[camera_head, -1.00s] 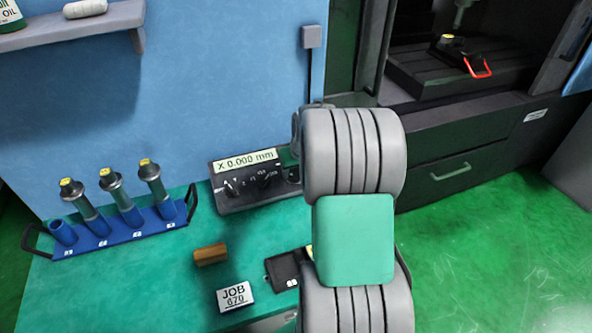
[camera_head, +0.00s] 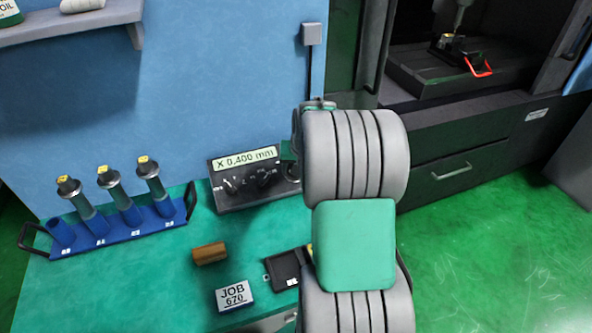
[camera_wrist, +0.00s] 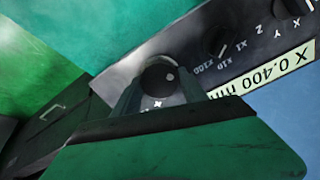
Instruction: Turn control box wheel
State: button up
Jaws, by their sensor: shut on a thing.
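The control box (camera_head: 238,188) is a black panel on the green bench, with knobs and a pale display (camera_head: 243,158) reading X 0.400 mm. In the wrist view the box (camera_wrist: 190,50) appears upside down, its display (camera_wrist: 270,82) at the right. My gripper (camera_wrist: 160,88) is shut on the wheel (camera_wrist: 160,76), a round dark knob at the box's end, with one finger on each side. In the head view my arm stands in front of the box's right end and hides most of my gripper.
A blue rack (camera_head: 125,228) with several tool holders stands at the left. A brown block (camera_head: 209,253), a JOB 670 card (camera_head: 234,297) and a dark plate (camera_head: 285,270) lie in front. A grey machine (camera_head: 450,140) stands at the right; a shelf (camera_head: 65,25) hangs upper left.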

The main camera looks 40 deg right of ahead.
jog(key=m+b, duration=0.1)
jog(key=m, duration=0.3)
jog(key=shift+m, duration=0.3)
jog(key=shift+d+m, duration=0.1)
jog(key=shift+m, duration=1.6)
jog(key=o, duration=1.4)
jog(key=shift+c, duration=0.2)
jog(key=b+v, duration=0.1)
jog(key=v, duration=0.6)
jog(key=shift+r, duration=0.35)
jog(key=shift+s, duration=0.15)
